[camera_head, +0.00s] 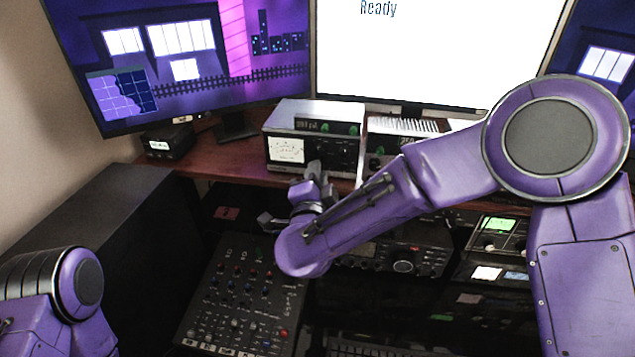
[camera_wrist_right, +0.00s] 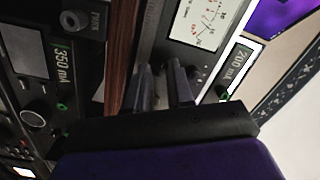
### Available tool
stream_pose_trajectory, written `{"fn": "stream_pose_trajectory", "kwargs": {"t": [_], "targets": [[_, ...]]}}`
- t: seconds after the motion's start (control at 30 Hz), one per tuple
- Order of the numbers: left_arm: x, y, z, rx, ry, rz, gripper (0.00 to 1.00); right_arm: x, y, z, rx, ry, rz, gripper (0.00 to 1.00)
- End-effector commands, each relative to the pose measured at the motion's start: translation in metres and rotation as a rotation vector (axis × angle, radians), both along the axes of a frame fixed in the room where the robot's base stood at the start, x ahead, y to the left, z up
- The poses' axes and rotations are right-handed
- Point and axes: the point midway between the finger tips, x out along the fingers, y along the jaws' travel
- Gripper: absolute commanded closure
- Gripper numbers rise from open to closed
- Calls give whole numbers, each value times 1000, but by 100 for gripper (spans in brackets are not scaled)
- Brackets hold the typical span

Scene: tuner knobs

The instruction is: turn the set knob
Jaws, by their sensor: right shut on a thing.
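The grey tuner box (camera_head: 313,135) stands on the wooden shelf below the monitors. My right gripper (camera_head: 315,172) is at the lower front of this box, right of the meter. In the right wrist view the two dark fingers (camera_wrist_right: 160,75) reach the panel beside the meter (camera_wrist_right: 203,20) and are shut with a narrow gap. The set knob between them is hidden by the fingers. My left gripper is out of view.
A second box (camera_head: 408,127) with a display stands close on the right. The wooden shelf edge (camera_head: 230,177) runs just below my right gripper. A mixer panel (camera_head: 240,295) and radios (camera_head: 405,262) lie below. A small black clock (camera_head: 168,142) stands at left.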

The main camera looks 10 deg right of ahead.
Motion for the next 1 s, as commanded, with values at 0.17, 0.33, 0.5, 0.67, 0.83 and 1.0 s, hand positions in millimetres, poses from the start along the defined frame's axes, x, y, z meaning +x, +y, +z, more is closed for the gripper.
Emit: {"fn": "stream_pose_trajectory", "kwargs": {"t": [0.17,0.33,0.5,0.67,0.83,1.0], "targets": [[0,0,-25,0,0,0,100,1,0,-5,134,-60,1,100],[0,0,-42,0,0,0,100,1,0,-4,251,-109,0,100],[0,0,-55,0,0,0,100,1,0,-2,347,-150,2,100],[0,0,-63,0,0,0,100,1,1,-1,409,-175,2,100],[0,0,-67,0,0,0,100,1,1,1,445,-191,3,100],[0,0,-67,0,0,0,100,1,1,3,456,-197,3,100]]}}
